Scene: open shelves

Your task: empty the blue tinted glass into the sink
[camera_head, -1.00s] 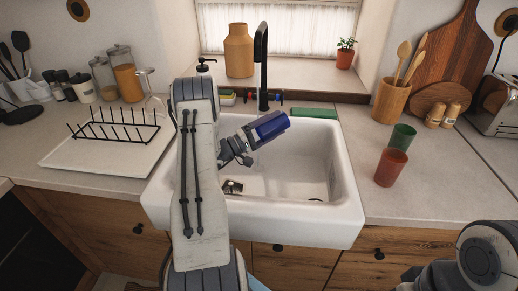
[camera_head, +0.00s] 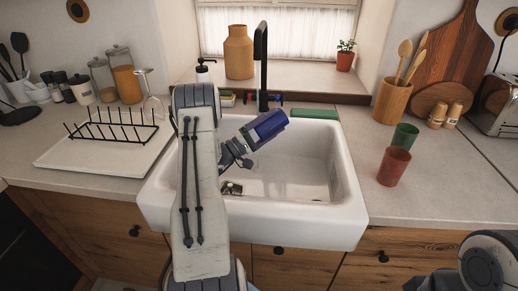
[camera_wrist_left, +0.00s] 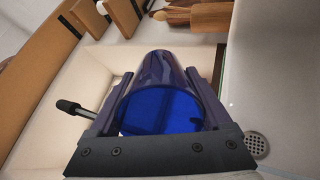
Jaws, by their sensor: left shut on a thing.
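The blue tinted glass (camera_head: 267,126) is tilted well over on its side above the back part of the white sink (camera_head: 290,222). My left gripper (camera_head: 245,143) is shut on it, and its long axis slopes up to the right in the head view. In the left wrist view the glass (camera_wrist_left: 165,95) lies between the two fingers. I cannot tell which end is its mouth. No liquid stream shows. The sink's drain (camera_wrist_left: 257,144) shows in the wrist view. My right gripper is out of view.
A black faucet (camera_head: 262,60) rises behind the glass. A red cup (camera_head: 393,167) and a green cup (camera_head: 404,136) stand on the right counter. A dish rack (camera_head: 110,130) on a white board is left of the sink. A green sponge (camera_head: 314,114) lies on the back rim.

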